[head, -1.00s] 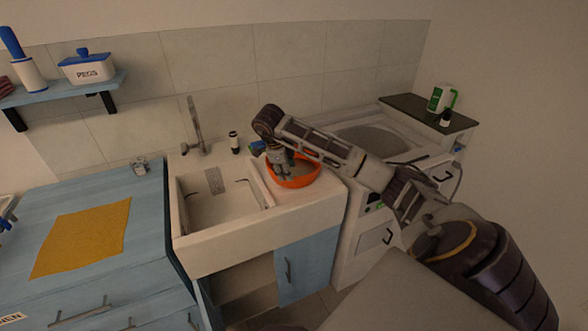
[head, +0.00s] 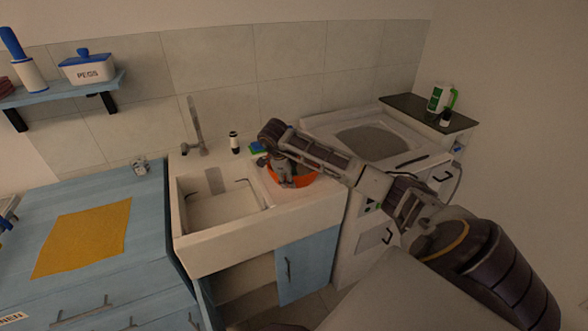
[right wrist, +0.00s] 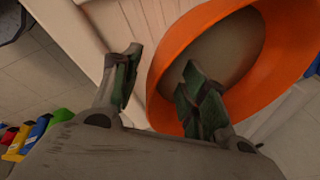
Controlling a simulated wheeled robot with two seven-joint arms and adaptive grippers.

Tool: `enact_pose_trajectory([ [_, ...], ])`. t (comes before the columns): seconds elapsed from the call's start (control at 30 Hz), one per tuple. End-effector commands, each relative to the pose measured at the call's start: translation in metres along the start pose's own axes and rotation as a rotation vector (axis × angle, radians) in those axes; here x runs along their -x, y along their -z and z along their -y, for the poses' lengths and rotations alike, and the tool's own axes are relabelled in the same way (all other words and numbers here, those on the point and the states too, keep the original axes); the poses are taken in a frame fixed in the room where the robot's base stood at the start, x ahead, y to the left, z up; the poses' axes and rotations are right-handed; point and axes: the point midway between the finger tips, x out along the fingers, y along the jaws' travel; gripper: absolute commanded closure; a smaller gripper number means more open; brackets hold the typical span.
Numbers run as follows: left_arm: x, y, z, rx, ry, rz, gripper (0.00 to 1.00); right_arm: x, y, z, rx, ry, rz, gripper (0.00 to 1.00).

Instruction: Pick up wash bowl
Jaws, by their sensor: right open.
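The wash bowl (head: 306,181) is orange and round, standing on the ledge at the right of the sink. My right gripper (head: 286,184) is above its left front side in the head view and hides part of it. In the right wrist view the jaws (right wrist: 160,90) are open. One finger overlaps the inside of the bowl (right wrist: 285,45) and the other is outside, with the orange rim between them. I cannot tell whether either finger touches it. My left gripper is not in view.
The sink basin (head: 218,216) is left of the bowl. A washing machine (head: 345,225) is to the right. A yellow cloth (head: 85,237) lies on the blue counter (head: 145,215).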

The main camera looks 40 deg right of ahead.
Motion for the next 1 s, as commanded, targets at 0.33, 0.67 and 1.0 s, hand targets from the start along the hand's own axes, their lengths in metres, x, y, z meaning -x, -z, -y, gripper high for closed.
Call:
enact_pose_trajectory([
  [0.33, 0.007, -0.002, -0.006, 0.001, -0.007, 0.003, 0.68, -0.034, -0.001, -0.002, 0.001, -0.003, 0.0, 0.56],
  [0.67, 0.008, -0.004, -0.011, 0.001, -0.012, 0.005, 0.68, -0.044, -0.001, -0.001, 0.001, 0.0, 0.001, 0.56],
  [1.0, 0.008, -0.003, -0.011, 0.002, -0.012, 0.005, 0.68, -0.044, -0.001, -0.001, 0.001, 0.0, 0.001, 0.6],
])
